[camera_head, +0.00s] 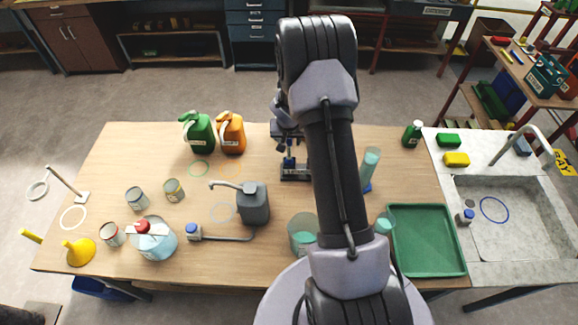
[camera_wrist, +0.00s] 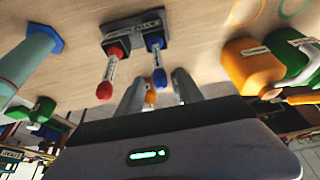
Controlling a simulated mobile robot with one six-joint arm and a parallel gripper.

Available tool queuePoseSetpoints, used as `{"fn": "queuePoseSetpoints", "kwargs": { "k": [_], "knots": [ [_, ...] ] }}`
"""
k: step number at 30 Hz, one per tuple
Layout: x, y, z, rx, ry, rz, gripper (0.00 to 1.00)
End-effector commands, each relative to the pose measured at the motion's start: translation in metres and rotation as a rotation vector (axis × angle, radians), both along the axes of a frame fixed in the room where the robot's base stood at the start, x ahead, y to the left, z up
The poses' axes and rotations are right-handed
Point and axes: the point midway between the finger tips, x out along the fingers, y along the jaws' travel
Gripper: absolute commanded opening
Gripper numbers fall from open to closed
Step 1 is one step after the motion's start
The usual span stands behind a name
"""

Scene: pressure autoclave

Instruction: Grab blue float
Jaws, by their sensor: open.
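The blue float (camera_wrist: 158,68) has a blue bulb, a pale labelled stem and a blue end seated in a dark labelled stand (camera_wrist: 133,24). Beside it in the same stand is a red float (camera_wrist: 106,82). In the wrist view my gripper (camera_wrist: 159,84) is open, with one grey finger on each side of the blue float's bulb end. I cannot tell if either finger touches it. In the head view the stand (camera_head: 296,173) is at the back middle of the table, and my arm hides part of it.
Green (camera_head: 198,132) and orange (camera_head: 231,134) jugs stand left of the stand. A cylinder with a blue base (camera_head: 369,168) stands to its right, beyond my arm. A grey wash bottle (camera_head: 254,205) is nearer the front. A green tray (camera_head: 428,240) lies by the sink.

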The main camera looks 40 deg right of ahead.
Motion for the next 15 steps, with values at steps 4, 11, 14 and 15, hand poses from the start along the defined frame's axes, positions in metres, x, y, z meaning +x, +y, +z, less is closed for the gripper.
{"fn": "queuePoseSetpoints", "kwargs": {
  "k": [4, 11, 14, 15],
  "knots": [
    [0.0044, -0.0031, -0.0126, 0.0, 0.0, 0.0, 0.44],
    [0.0046, -0.0031, -0.0121, -0.001, -0.001, 0.0, 0.32],
    [0.0046, -0.003, -0.012, -0.001, -0.001, 0.0, 0.12],
    [0.0046, -0.003, -0.0119, -0.001, -0.001, 0.0, 0.04]
  ]
}}
